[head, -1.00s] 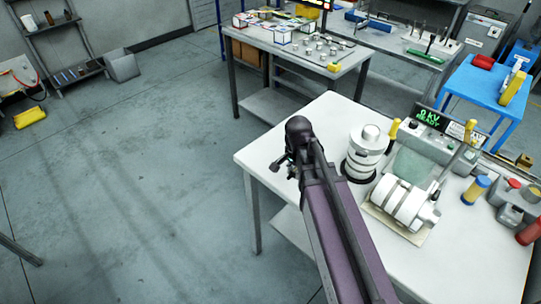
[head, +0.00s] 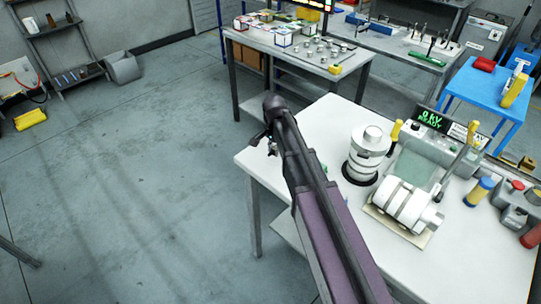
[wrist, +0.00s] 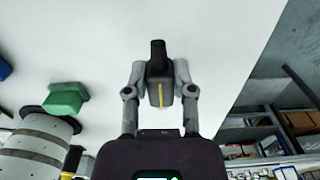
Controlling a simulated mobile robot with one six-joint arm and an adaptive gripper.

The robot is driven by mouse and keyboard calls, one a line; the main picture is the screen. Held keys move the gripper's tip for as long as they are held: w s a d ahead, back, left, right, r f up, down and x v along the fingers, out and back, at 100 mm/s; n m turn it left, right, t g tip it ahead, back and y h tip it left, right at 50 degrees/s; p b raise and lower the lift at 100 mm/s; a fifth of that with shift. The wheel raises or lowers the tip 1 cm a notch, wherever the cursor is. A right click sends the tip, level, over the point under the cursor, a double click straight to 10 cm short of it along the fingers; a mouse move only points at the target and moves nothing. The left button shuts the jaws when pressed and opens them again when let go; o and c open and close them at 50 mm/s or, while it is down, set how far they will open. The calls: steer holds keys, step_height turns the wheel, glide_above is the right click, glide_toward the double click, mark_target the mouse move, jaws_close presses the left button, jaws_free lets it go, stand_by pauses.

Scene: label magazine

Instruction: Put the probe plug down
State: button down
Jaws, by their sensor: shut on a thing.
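My gripper (wrist: 160,90) is shut on a dark plug-like piece with a yellow stripe, the probe plug (wrist: 157,70), in the wrist view. The plug sits between the two grey fingers, with the white table top (wrist: 200,35) behind it. In the head view my gripper (head: 271,146) is by the left edge of the white table (head: 310,138), mostly hidden by my arm. The plug cannot be made out there. I cannot tell whether the plug touches the table.
A white ringed cylinder (head: 367,155) stands right of my arm. Another white cylinder assembly (head: 408,205) lies beside it, near a console with a green display (head: 435,119). A green block (wrist: 67,97) shows at left in the wrist view. Open floor (head: 150,180) lies left of the table.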

mark_target(272, 160)
steer(key=shift+w, duration=0.1)
steer(key=shift+w+a, duration=0.15)
steer(key=shift+w, duration=0.1)
steer(key=shift+w+a+f+b, duration=0.15)
steer(key=shift+w+f+b, duration=0.1)
steer(key=shift+f+b, duration=1.55)
steer(key=shift+b, duration=0.05)
steer(key=shift+f, duration=0.2)
steer(key=shift+c, duration=2.3)
jaws_free()
steer(key=shift+r, duration=0.2)
step_height(272, 160, up, 12)
steer(key=p, duration=1.2)
